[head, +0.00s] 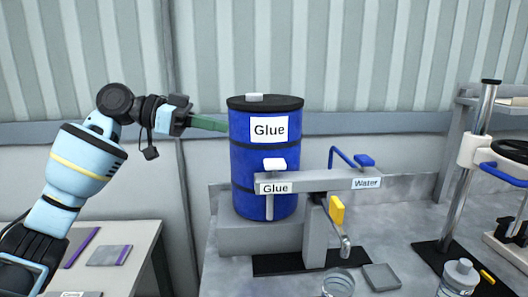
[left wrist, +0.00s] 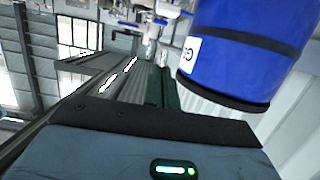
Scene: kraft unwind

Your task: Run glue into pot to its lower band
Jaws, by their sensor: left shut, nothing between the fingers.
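The blue drum (head: 265,200) with a black lid and a "Glue" label stands on a grey block at the back of the bench. It also shows, tilted, in the left wrist view (left wrist: 245,55). In front of it runs a grey bar (head: 315,180) labelled "Glue" and "Water", with a white handle (head: 275,164) at the glue end. A clear round vessel (head: 338,284), perhaps the pot, is cut off by the head view's lower edge; its bands and contents cannot be made out. My left gripper (head: 222,125) is shut and empty, with its green fingers beside the drum's upper left side.
A blue lever (head: 352,159) and a yellow lever (head: 336,209) belong to the tap assembly. A stand (head: 470,170) rises at right. A side table (head: 140,240) holds flat items at left.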

